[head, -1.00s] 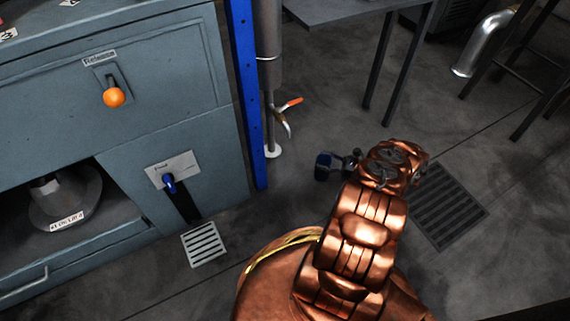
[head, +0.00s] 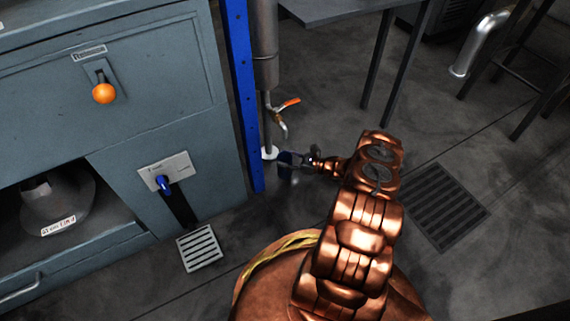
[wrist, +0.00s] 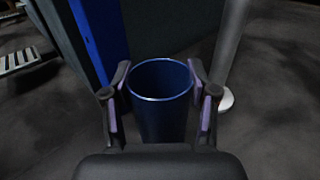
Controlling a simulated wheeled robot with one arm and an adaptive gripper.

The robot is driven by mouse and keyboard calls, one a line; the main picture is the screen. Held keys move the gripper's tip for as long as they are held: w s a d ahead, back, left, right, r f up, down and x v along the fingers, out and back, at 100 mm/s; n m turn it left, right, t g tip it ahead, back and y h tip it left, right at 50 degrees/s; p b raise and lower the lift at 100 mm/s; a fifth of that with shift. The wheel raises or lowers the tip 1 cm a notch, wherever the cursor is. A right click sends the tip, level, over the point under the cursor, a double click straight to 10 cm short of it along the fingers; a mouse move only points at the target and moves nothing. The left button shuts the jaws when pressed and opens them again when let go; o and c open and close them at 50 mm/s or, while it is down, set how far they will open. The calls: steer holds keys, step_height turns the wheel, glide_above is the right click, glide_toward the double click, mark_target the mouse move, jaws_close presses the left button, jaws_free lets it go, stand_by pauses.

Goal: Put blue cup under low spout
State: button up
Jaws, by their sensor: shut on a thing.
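The blue cup (wrist: 160,115) stands upright between the fingers of my gripper (wrist: 160,103) in the wrist view, its open rim facing the camera. It looks empty. In the head view my gripper (head: 297,160) reaches left from my copper arm, shut on the cup (head: 287,172), which is small and dark there. The low spout (head: 284,129), a bent metal tap with an orange handle, comes off a vertical pipe. In the head view the cup shows just below the spout's mouth; I cannot tell whether it is directly under it in depth. The spout is not visible in the wrist view.
The pipe stands on a white foot (head: 269,153) close to the cup. A blue post (head: 243,95) and the grey machine cabinet (head: 120,140) with an orange knob and blue lever are at left. A table (head: 345,10) stands behind. Floor grates lie either side.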

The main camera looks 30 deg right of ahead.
steer(key=shift+f+b, duration=0.55)
steer(key=shift+f, duration=0.65)
steer(key=shift+f, duration=0.1)
steer(key=o, duration=1.6)
steer(key=shift+s+d+r, duration=0.2)
steer(key=shift+s+d, duration=0.1)
steer(key=shift+v, duration=5.65)
steer(key=shift+a+f, duration=0.1)
